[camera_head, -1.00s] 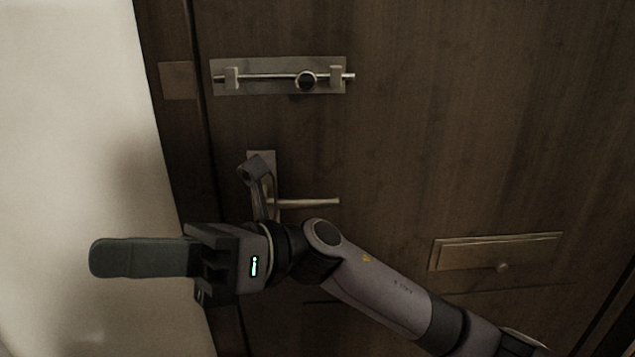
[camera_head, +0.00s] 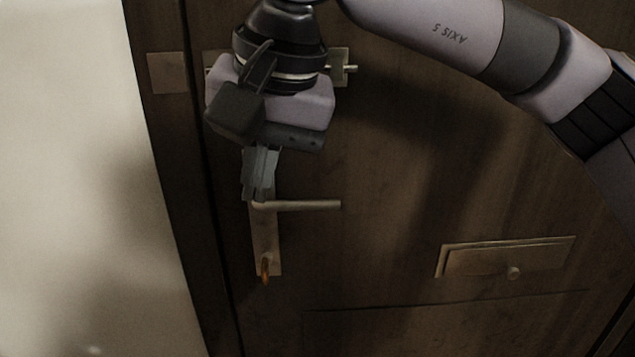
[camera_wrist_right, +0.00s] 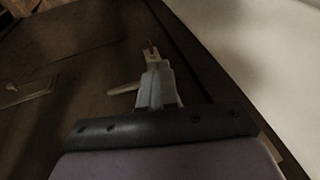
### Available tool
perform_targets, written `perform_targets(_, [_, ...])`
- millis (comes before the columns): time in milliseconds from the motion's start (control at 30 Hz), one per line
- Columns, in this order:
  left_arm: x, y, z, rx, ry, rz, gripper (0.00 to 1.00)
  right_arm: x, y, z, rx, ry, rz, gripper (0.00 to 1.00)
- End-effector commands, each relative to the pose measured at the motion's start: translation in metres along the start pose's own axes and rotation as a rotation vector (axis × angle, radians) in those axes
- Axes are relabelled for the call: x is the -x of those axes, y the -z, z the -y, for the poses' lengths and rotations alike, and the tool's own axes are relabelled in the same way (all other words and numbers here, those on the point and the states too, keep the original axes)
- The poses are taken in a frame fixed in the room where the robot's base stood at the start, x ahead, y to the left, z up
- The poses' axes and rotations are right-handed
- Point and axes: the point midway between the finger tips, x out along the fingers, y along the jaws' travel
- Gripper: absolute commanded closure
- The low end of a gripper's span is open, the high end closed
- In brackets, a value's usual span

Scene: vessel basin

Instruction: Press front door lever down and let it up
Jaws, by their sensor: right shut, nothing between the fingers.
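The front door lever (camera_head: 305,205) is a pale metal handle on a narrow upright plate (camera_head: 265,238). It points right and lies about level. My right gripper (camera_head: 259,196) is shut and empty and points down. In the head view its fingertips overlap the lever's left end at the pivot; I cannot tell whether they touch. In the right wrist view the lever (camera_wrist_right: 125,88) sticks out to the left behind the shut fingers (camera_wrist_right: 156,72). The upper part of the plate is hidden by the fingers. My left gripper is not in view.
A slide bolt (camera_head: 345,68) above the lever is mostly hidden behind my right gripper. An orange-brown key-like piece (camera_head: 265,270) sits low on the plate. A letter flap (camera_head: 500,258) is at the right on the dark door (camera_head: 400,190). A pale wall (camera_head: 70,180) stands at the left.

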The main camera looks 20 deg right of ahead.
Motion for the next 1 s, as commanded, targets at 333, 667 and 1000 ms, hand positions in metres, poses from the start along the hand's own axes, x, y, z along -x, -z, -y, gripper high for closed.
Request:
perform_targets(333, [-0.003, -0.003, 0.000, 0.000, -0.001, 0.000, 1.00, 0.071, 0.046, -0.043, 0.056, -0.227, -0.335, 1.00])
perform_targets(667, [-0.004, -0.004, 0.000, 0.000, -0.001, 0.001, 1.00, 0.039, 0.060, -0.054, 0.056, -0.239, -0.343, 1.00])
perform_targets(1000, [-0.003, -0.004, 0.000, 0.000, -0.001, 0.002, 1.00, -0.026, 0.078, -0.069, 0.061, -0.237, -0.343, 1.00])
